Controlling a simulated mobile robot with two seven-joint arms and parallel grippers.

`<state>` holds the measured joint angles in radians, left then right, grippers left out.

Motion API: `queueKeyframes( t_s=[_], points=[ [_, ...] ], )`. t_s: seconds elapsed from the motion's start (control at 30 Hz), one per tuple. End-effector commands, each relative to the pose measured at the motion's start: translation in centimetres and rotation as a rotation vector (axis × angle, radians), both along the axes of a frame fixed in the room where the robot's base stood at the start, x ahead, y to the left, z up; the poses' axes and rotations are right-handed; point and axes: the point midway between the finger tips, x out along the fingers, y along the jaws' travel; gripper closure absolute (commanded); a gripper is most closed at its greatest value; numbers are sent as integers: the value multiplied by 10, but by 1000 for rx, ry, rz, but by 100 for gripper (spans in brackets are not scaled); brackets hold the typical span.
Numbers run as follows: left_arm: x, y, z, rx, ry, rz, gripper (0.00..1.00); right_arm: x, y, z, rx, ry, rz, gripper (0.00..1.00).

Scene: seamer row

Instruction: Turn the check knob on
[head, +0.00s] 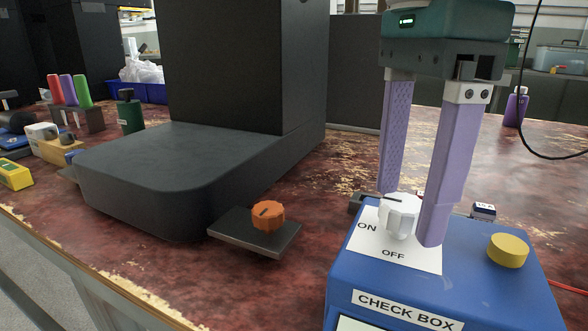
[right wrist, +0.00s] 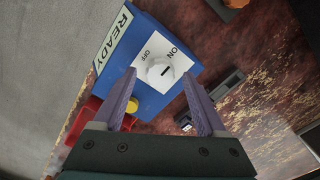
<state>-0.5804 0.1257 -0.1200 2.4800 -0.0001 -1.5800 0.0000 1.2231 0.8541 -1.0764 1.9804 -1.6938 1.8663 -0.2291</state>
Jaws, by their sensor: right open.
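The blue check box (head: 450,285) stands at the lower right of the head view, with a "CHECK BOX" label on its front edge. Its white check knob (head: 400,215) sits on a white plate marked ON and OFF. The knob (right wrist: 160,73) also shows in the right wrist view, with a dark pointer line on its face. My right gripper (head: 409,217) is open, its purple fingers pointing down around the knob, one behind it and one at its right. In the right wrist view the knob lies between the fingertips, with gaps. I cannot tell whether they touch it. My left gripper is out of view.
A yellow button (head: 508,250) is on the box, right of the knob. An orange knob (head: 268,215) on a dark plate stands left of the box, beside a large black stand (head: 180,165). A purple bottle (head: 516,107) stands farther back.

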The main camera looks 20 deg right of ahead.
Motion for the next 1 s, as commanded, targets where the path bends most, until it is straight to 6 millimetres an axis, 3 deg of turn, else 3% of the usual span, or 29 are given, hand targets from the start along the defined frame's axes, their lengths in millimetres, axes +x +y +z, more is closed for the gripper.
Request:
queueKeyframes(
  t_s=[0.5,1.0],
  points=[
    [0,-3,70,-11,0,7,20,0,0,93,1,-1,0,26],
    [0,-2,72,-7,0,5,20,0,0,97,1,-1,0,26]
  ],
)
